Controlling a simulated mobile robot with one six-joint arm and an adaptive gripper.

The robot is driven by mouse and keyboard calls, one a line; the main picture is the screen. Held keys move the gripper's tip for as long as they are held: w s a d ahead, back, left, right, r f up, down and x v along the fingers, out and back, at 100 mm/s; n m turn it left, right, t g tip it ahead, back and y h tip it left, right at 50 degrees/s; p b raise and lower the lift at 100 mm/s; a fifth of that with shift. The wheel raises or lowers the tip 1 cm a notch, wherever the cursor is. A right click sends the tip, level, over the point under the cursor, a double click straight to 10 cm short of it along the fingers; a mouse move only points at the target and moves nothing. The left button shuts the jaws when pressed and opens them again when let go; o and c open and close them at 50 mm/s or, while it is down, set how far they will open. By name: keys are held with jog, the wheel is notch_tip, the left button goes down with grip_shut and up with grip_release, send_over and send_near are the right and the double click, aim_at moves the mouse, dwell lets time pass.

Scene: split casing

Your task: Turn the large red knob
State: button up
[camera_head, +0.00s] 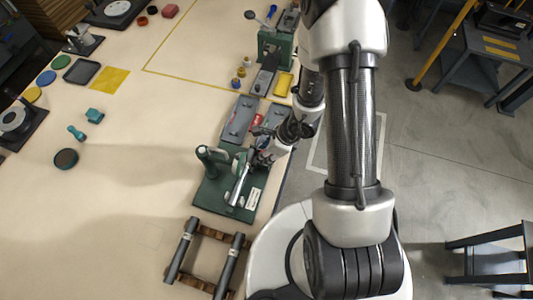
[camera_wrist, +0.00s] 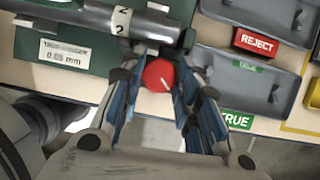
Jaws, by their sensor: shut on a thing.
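In the head view my gripper (camera_head: 265,157) is at the right side of the green fixture (camera_head: 210,196), and I cannot make out the knob there.
A white label reading 0.05 mm (camera_wrist: 65,53) is on the green fixture. Right of the knob are grey trays (camera_wrist: 238,82) with a red REJECT label (camera_wrist: 256,42) and a green TRUE label (camera_wrist: 237,120). A dark rod rack (camera_head: 207,260) lies in front.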

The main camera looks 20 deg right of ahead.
jog(key=o, duration=1.1)
jog(key=shift+r, duration=0.1)
jog(key=v, duration=1.1)
jog(key=shift+s+d+r, duration=0.1)
jog(key=shift+r, duration=0.3)
